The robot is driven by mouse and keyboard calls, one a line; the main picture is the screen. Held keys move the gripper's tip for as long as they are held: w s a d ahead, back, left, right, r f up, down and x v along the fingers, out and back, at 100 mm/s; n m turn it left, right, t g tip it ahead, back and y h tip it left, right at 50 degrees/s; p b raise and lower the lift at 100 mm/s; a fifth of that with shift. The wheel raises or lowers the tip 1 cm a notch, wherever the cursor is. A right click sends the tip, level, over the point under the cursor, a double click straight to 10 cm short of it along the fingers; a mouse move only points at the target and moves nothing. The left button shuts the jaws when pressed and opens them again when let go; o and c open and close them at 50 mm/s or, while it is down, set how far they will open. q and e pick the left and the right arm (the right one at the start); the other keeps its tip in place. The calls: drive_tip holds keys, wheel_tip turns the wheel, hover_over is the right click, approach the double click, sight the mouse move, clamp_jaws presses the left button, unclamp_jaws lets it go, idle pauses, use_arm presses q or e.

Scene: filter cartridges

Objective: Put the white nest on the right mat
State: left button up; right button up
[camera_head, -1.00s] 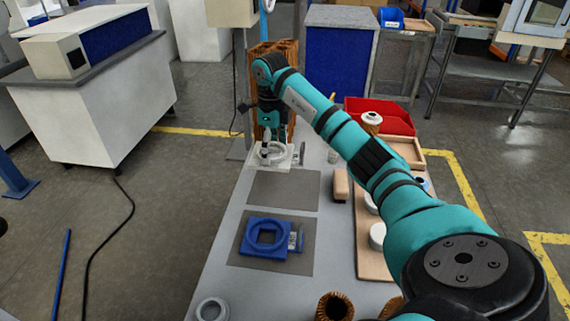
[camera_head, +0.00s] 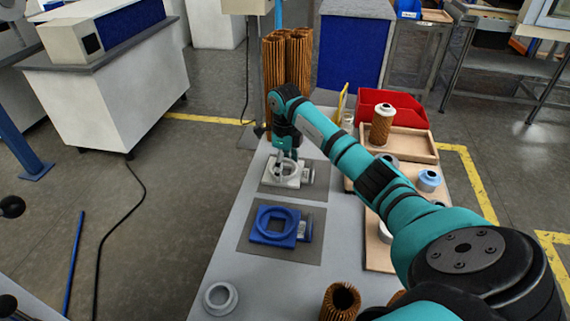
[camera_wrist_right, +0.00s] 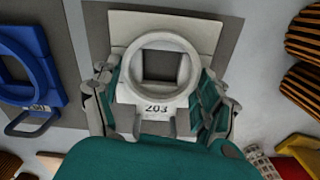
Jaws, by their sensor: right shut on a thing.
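The white nest (camera_head: 282,180), a flat plate with a raised ring, is at the far grey mat (camera_head: 308,193). In the right wrist view the nest (camera_wrist_right: 158,108) shows the number 203, with mat (camera_wrist_right: 232,42) visible around it. My right gripper (camera_head: 286,161) is shut on the nest, with a finger at each side of its ring in the wrist view (camera_wrist_right: 155,105). I cannot tell whether the nest rests on the mat or hangs just above it. My left gripper is not in view.
A blue nest (camera_head: 273,238) sits on the nearer grey mat (camera_head: 262,256). A white ring (camera_head: 220,298) and brown pleated cartridges (camera_head: 340,301) stand at the near edge. Brown pleated cartridges (camera_head: 275,72) stand at the far end. A red bin (camera_head: 402,101) and wooden tray (camera_head: 420,153) lie right.

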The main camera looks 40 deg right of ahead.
drive_tip(key=o, duration=1.3)
wheel_tip(320, 180, up, 12)
drive_tip(key=shift+b, duration=0.4)
